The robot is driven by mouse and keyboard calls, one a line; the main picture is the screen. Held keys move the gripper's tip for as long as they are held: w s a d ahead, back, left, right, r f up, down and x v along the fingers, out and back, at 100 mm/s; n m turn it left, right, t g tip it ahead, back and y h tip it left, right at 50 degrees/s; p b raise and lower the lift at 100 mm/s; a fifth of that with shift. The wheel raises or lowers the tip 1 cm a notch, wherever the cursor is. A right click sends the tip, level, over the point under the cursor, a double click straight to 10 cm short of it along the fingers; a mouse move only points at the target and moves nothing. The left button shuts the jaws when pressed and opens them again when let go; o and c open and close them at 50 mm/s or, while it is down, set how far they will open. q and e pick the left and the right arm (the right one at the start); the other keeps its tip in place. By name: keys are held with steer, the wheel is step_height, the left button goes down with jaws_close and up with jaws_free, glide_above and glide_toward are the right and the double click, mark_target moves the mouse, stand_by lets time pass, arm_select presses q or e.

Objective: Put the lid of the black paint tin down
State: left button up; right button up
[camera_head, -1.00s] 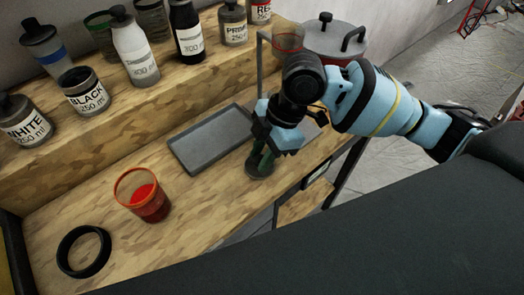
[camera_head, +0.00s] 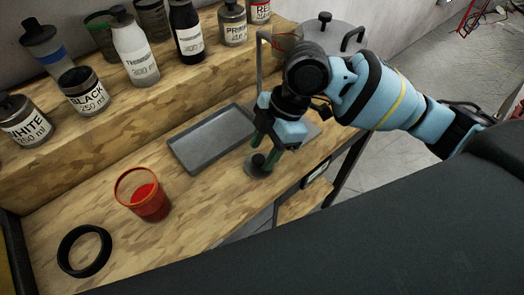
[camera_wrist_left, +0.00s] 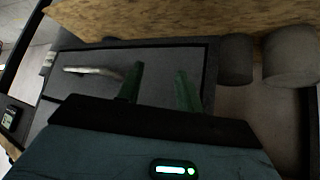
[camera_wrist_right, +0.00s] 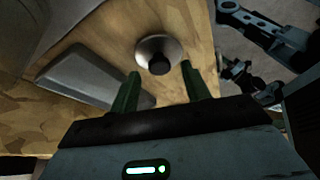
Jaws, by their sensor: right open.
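The lid (camera_head: 253,172), a round grey disc with a dark knob, lies flat on the wooden bench near its front edge. It also shows in the right wrist view (camera_wrist_right: 150,45). My right gripper (camera_head: 262,147) is open just above the lid, its green fingers apart and clear of the knob. The black paint tin (camera_head: 86,97) stands on the raised shelf at the left, its top uncovered. My left gripper shows only in its own wrist view (camera_wrist_left: 160,73), open and empty.
A grey tray (camera_head: 212,140) lies just left of the lid. A red cup (camera_head: 148,200) and a black ring (camera_head: 84,251) are farther left. Several bottles and tins line the shelf, with a lidded pot (camera_head: 330,36) at the back right.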

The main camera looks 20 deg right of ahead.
arm_select(q)
steer(key=shift+w+a+r+p, duration=0.1)
steer(key=shift+w+r+p, duration=0.3)
steer(key=shift+r, duration=0.15)
arm_select(e)
steer(key=v, duration=1)
steer(key=shift+r, duration=0.2)
steer(key=shift+d, duration=0.1)
